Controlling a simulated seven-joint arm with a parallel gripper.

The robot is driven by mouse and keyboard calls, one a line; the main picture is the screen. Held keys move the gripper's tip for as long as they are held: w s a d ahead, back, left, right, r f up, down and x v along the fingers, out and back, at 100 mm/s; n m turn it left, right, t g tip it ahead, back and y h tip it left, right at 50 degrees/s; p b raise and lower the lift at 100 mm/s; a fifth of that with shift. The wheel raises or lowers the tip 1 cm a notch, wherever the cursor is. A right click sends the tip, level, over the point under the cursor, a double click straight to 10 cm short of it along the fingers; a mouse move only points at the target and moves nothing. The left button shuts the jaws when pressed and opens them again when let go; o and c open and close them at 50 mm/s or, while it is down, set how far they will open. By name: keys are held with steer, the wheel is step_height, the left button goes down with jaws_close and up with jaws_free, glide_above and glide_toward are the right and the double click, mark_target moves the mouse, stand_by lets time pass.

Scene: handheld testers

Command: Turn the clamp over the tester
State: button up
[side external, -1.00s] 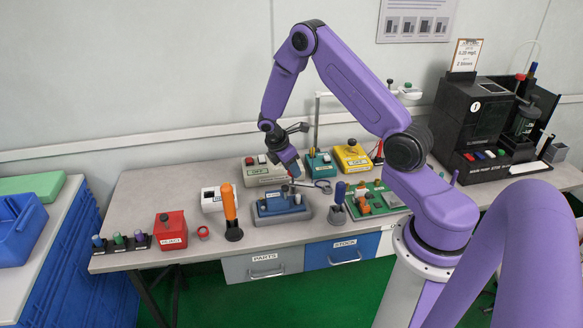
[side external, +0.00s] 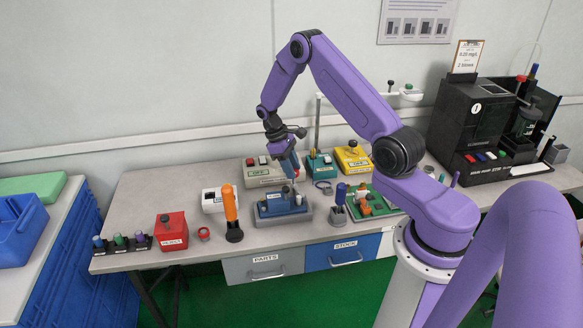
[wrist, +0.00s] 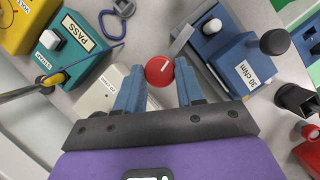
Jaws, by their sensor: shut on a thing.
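The blue tester station (side external: 270,209) sits on a grey base near the front middle of the bench. In the wrist view its blue body (wrist: 236,66) carries a white label. The clamp's round red knob (wrist: 159,71), with a white mark, lies between my fingertips. A thin silver strip (wrist: 182,39) runs from beside the knob toward the blue body; their join is hidden. My gripper (side external: 295,179) points down at the station's back right and is shut on the red knob. It also shows in the wrist view (wrist: 158,85).
A teal box marked PASS (wrist: 83,39) and a yellow box (side external: 352,158) stand behind to the right. A pale box (side external: 262,173) is close behind. An orange-handled tool (side external: 230,208) stands left of the station, a blue-handled tool (side external: 341,193) right. A blue loop (wrist: 112,25) lies nearby.

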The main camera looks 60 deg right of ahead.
steer(key=shift+m+y, duration=0.5)
steer(key=shift+m, duration=0.7)
steer(key=o, duration=1)
steer(key=shift+d, duration=0.1)
steer(key=v, duration=1.7)
steer(key=shift+w+r, duration=0.1)
steer(key=shift+w, duration=0.2)
